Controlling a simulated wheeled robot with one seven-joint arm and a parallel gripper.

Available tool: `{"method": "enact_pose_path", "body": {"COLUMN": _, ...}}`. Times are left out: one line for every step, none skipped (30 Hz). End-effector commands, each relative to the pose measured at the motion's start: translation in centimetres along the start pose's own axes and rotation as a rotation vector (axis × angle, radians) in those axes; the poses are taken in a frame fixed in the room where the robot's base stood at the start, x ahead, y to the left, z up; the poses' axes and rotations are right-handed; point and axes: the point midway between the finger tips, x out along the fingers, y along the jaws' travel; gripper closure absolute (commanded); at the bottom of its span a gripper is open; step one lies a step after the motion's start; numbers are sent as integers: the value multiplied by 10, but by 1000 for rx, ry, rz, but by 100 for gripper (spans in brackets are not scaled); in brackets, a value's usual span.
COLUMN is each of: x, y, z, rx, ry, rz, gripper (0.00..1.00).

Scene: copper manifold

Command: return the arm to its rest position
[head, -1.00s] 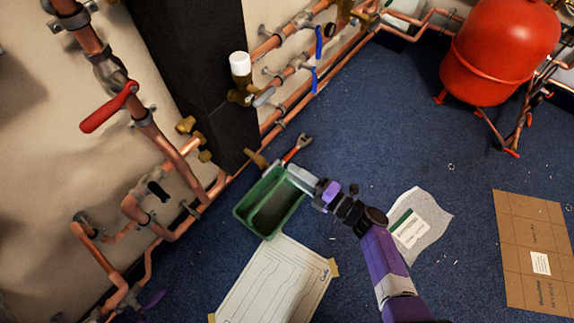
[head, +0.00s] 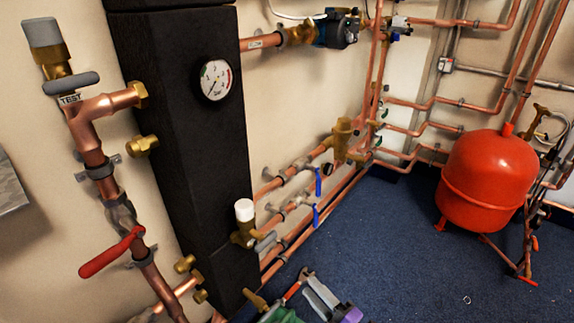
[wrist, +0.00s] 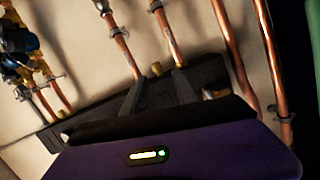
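My gripper (head: 309,284) shows at the bottom edge of the head view, with grey fingers and a purple body. Most of my arm is below the picture. In the wrist view my gripper (wrist: 158,78) has its two dark fingers apart, with nothing held between them. The wall pipes and the black column show behind the fingers there. In the head view the green tray (head: 284,315) is only partly visible, just left of my gripper.
The black column (head: 185,140) with a pressure gauge (head: 214,80) and copper pipes stand at left. A red-handled tool (head: 292,291) lies by my gripper. A red tank (head: 487,180) stands at right. The blue floor (head: 400,250) between is clear.

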Motion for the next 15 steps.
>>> {"method": "enact_pose_path", "body": {"x": -6, "y": 10, "z": -2, "rx": 53, "ry": -42, "rz": 40, "gripper": 66}}
{"method": "enact_pose_path", "body": {"x": -10, "y": 17, "z": -2, "rx": 86, "ry": -68, "rz": 65, "gripper": 66}}
{"method": "enact_pose_path", "body": {"x": -16, "y": 25, "z": -4, "rx": 132, "ry": -101, "rz": 98, "gripper": 66}}
{"method": "enact_pose_path", "body": {"x": -22, "y": 31, "z": -5, "rx": 171, "ry": -126, "rz": 122, "gripper": 66}}
{"method": "enact_pose_path", "body": {"x": -28, "y": 36, "z": -7, "rx": 210, "ry": -151, "rz": 147, "gripper": 66}}
{"method": "enact_pose_path", "body": {"x": -39, "y": 43, "z": -10, "rx": 265, "ry": -184, "rz": 179, "gripper": 66}}
{"method": "enact_pose_path", "body": {"x": -47, "y": 48, "z": -13, "rx": 306, "ry": -207, "rz": 202, "gripper": 66}}
{"method": "enact_pose_path", "body": {"x": -56, "y": 52, "z": -16, "rx": 349, "ry": -229, "rz": 225, "gripper": 66}}
{"method": "enact_pose_path", "body": {"x": -70, "y": 57, "z": -21, "rx": 407, "ry": -259, "rz": 253, "gripper": 66}}
{"method": "enact_pose_path", "body": {"x": -80, "y": 61, "z": -25, "rx": 450, "ry": -281, "rz": 274, "gripper": 66}}
{"method": "enact_pose_path", "body": {"x": -91, "y": 64, "z": -28, "rx": 493, "ry": -303, "rz": 293, "gripper": 66}}
{"method": "enact_pose_path", "body": {"x": -105, "y": 69, "z": -34, "rx": 548, "ry": -329, "rz": 318, "gripper": 66}}
{"method": "enact_pose_path", "body": {"x": -116, "y": 72, "z": -39, "rx": 590, "ry": -347, "rz": 334, "gripper": 66}}
{"method": "enact_pose_path", "body": {"x": -127, "y": 76, "z": -44, "rx": 630, "ry": -365, "rz": 351, "gripper": 66}}
{"method": "enact_pose_path", "body": {"x": -142, "y": 80, "z": -49, "rx": 681, "ry": -389, "rz": 370, "gripper": 66}}
